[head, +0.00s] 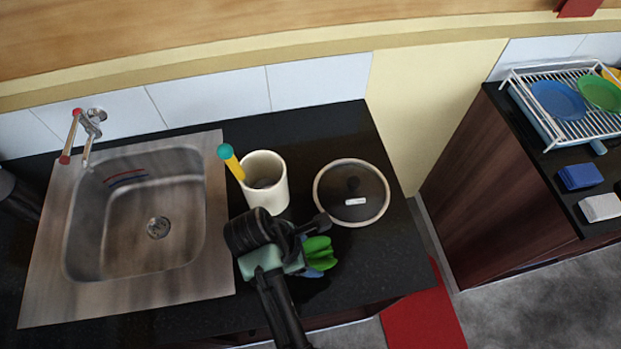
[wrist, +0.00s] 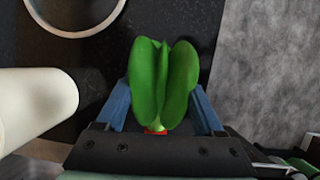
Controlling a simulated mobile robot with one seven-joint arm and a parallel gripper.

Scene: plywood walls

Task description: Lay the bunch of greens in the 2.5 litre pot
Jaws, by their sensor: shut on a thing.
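The bunch of greens (head: 322,247) is bright green, with broad leaves and a red band at its stem in the wrist view (wrist: 163,80). My gripper (head: 313,262) is shut on it, with a blue finger on each side in the wrist view (wrist: 160,100). The greens are over the black counter, in front of a round dark piece with a pale rim, a knob and a white label (head: 352,201). This looks like a lidded pot or a lid; I cannot tell which. Part of its rim shows in the wrist view (wrist: 75,33). No other pot is clear.
A white crock (head: 265,190) with a yellow and teal utensil stands left of the greens, close to my arm. A steel sink (head: 135,215) is farther left. A dish rack (head: 555,105) with plates stands on the right counter, across a gap.

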